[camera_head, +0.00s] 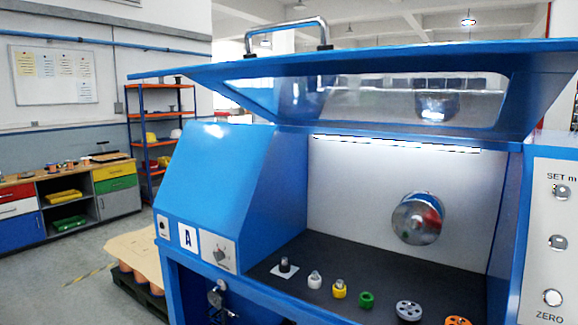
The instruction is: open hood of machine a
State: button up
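Machine A is a blue cabinet (215,180) with a white label marked A (187,236) on its left front. Its blue hood (375,62) is raised, tilted up over the work space, with a clear window (350,95) in it. The chrome hood handle (287,24) stands up at the hood's upper edge. Nothing is touching the hood or handle in this view. My gripper is not in view.
Inside are a dark floor (340,258), a metal cylinder (417,218) on the back wall and a row of several small fittings and pulleys. A control panel (555,200) flanks the right. A pallet (137,288), shelf (160,145) and workbench (65,190) stand left.

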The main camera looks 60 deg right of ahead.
aim_at(482, 105)
jog(key=z, duration=0.2)
jog(key=k, duration=1.05)
jog(key=u, duration=0.65)
jog(key=i, duration=1)
jog(key=u, duration=0.05)
